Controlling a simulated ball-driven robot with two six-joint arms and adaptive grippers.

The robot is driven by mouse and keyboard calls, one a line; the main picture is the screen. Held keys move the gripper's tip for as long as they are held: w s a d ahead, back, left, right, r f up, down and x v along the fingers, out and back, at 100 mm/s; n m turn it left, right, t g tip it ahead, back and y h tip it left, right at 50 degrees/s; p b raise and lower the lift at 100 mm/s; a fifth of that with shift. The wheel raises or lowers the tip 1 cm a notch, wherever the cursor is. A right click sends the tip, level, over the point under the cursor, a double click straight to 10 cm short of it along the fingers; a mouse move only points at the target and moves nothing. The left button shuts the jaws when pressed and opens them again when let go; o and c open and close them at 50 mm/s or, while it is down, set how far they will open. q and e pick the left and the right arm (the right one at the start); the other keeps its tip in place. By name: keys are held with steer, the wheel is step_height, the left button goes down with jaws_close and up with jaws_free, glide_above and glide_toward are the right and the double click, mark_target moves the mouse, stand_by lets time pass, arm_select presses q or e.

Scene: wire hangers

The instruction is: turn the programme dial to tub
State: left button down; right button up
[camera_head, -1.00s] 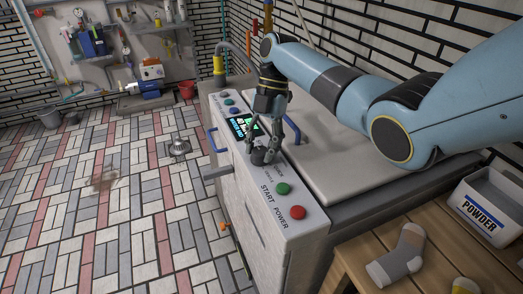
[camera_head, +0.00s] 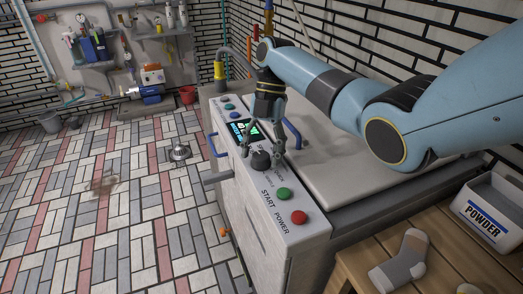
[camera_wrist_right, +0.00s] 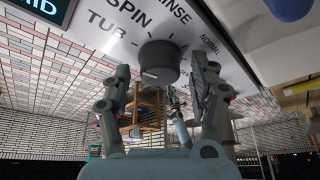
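The programme dial (camera_head: 261,160) is a dark round knob on the washing machine's pale top panel (camera_head: 301,238). In the right wrist view the dial (camera_wrist_right: 160,62) has printed words around it: TUB, SPIN, RINSE and NORMAL. I cannot tell which one its pointer marks. My right gripper (camera_head: 263,153) is over the dial with its fingers apart. In the wrist view the right gripper's fingers (camera_wrist_right: 161,68) stand on either side of the knob, with visible gaps to it. My left gripper is out of view.
A green START button (camera_head: 283,194) and a red POWER button (camera_head: 299,217) are near the dial. A lit display (camera_head: 240,131) and blue handles (camera_head: 292,134) are close by. A wooden table with a sock (camera_head: 402,262) and a powder box (camera_head: 490,209) stands at right.

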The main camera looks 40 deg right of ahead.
steer(key=shift+r, duration=0.1)
steer(key=v, duration=0.7)
steer(key=shift+d, duration=0.2)
steer(key=shift+r, duration=0.1)
stand_by(0.3)
